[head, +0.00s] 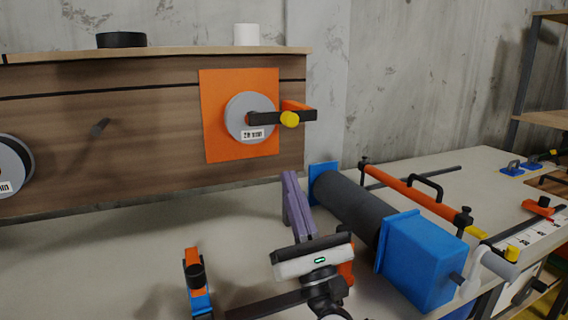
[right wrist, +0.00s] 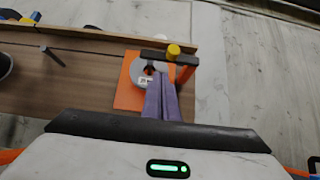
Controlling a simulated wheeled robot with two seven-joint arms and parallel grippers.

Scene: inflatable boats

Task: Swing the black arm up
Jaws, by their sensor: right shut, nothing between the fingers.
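The black arm (head: 268,119) sticks out to the right, about level, from a grey round dial (head: 237,107) with a white label. The dial is on an orange plate (head: 212,130) on the wooden back panel. A yellow knob (head: 289,120) is near the arm's free end, and an orange bracket (head: 296,105) shows behind it. My right gripper (head: 289,174) has purple fingers shut together, empty, below the plate in the head view. In the right wrist view the fingers (right wrist: 160,78) overlap the dial's lower part, below the black arm (right wrist: 155,56); contact cannot be told. My left gripper is not in view.
A dark cylinder with a blue box end (head: 420,262) lies on the bench right of my gripper, beside an orange bar (head: 410,190). An orange and blue clamp (head: 196,275) stands at front left. A peg (head: 100,127) juts from the panel. The space before the plate looks clear.

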